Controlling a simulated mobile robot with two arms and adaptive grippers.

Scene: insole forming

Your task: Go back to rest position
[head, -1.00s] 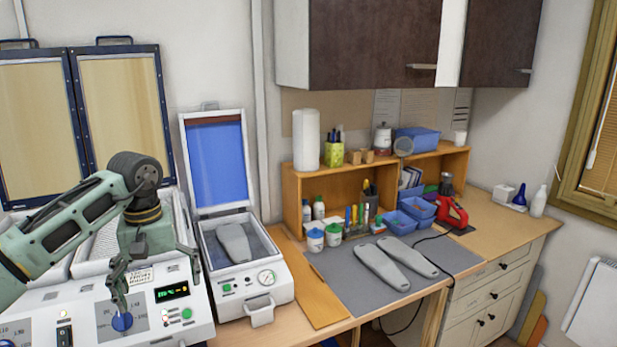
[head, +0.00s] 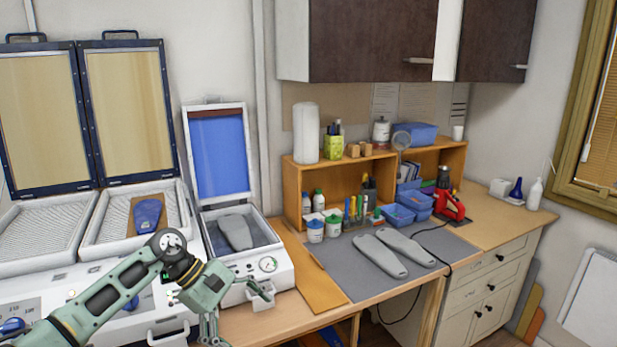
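My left gripper (head: 237,315) is low in front of the small white press, with its fingers spread apart and nothing seen between them. One finger is near the press's front handle (head: 262,303); I cannot tell whether they touch. Its other finger runs close to the bottom edge of the view. My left arm comes in from the lower left, across the front of the large white machine (head: 95,318). My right gripper is not in view.
The small press (head: 284,277) has its blue lid (head: 219,155) up and a grey insole form (head: 236,232) inside. A blue piece (head: 148,215) lies in the large machine's open right bay. Two grey forms (head: 380,257) lie on the grey mat (head: 341,272).

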